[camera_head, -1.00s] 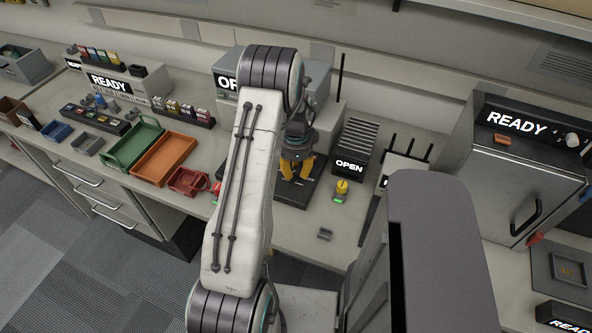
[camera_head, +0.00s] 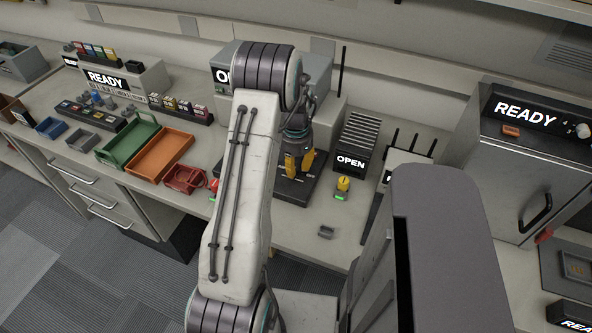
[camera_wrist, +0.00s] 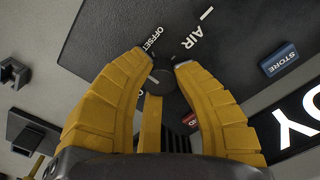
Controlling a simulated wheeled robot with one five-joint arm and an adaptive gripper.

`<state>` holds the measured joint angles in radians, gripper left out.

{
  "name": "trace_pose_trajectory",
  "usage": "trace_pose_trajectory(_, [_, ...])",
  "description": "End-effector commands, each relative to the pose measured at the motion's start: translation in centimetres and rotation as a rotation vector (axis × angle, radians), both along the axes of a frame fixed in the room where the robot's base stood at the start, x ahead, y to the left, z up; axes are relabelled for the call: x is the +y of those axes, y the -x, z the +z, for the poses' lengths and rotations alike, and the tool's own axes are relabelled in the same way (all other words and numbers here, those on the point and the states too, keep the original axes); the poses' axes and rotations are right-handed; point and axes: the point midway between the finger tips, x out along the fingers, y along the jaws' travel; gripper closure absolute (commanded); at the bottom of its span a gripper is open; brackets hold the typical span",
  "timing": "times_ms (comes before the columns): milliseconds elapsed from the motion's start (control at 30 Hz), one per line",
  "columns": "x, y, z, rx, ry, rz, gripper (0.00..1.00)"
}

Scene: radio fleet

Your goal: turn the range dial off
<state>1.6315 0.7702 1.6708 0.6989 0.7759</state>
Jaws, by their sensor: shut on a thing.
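A dark round dial (camera_wrist: 172,90) sits on a black panel (camera_wrist: 235,50) in the wrist view, between my yellow fingertips. A short light mark shows on it. My gripper (camera_wrist: 163,66) is shut on the dial, with a fingertip at either side. The fingers and a yellow part between them hide much of the dial. White words "OFFSET" and "AIR" stand beyond the fingertips; other lettering is partly covered. In the head view my gripper (camera_head: 299,166) points down onto the black panel (camera_head: 287,194) on the bench, and the dial is hidden.
A blue "STORE" label (camera_wrist: 280,59) lies on the panel. A yellow knob (camera_head: 343,184) and a black "OPEN" unit (camera_head: 352,160) stand to the right. A red tray (camera_head: 184,179) and an orange tray (camera_head: 160,158) lie to the left. A small grey piece (camera_head: 326,232) lies in front.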

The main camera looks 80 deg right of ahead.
Motion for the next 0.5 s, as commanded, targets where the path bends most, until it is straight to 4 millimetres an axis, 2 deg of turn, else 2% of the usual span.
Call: trace_pose_trajectory(500, [0.15, -0.01, -0.40, -0.001, -0.005, 0.490, 1.00])
